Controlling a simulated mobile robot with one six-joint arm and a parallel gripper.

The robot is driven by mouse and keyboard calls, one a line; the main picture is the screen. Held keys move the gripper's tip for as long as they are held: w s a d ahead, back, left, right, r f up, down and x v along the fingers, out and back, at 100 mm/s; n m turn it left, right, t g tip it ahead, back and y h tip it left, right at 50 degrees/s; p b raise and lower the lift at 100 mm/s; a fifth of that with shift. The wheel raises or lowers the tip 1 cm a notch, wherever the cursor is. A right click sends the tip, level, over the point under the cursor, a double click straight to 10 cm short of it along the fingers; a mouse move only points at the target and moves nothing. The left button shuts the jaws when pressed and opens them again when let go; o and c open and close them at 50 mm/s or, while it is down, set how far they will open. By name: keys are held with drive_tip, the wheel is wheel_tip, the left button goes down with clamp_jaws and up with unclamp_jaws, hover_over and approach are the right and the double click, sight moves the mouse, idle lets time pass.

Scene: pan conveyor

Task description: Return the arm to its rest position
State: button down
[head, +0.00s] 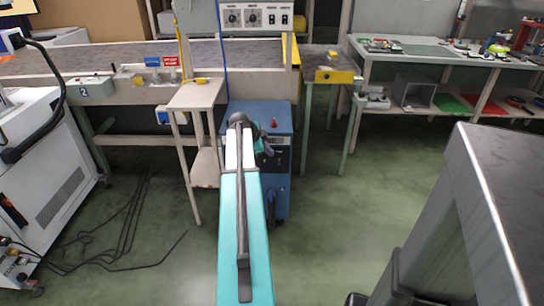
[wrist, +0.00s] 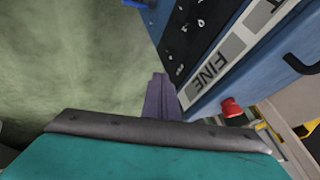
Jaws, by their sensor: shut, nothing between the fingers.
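My arm reaches forward from the bottom middle of the head view, with a teal and white link and a dark joint at its far end. My gripper is not clearly visible in the head view; the arm's far end hides it or blends with it. In the wrist view, the narrow grey-purple fingers of my gripper (wrist: 162,98) are together, with nothing between them. They are close to the front of a blue cabinet (wrist: 225,65), which also shows beyond the arm in the head view (head: 281,180). I cannot tell whether they touch it.
The cabinet has a red button (wrist: 231,107) and a "FINE" label. A conveyor (head: 40,62) runs along the back left, with a small stand (head: 196,95) before it. A workbench (head: 400,62) is at back right. Green floor (head: 345,215) is open right of my arm.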

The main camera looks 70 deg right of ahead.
drive_tip(key=shift+w+a+r, duration=0.2)
drive_tip(key=shift+a+r, duration=0.1)
drive_tip(key=shift+r, duration=0.25)
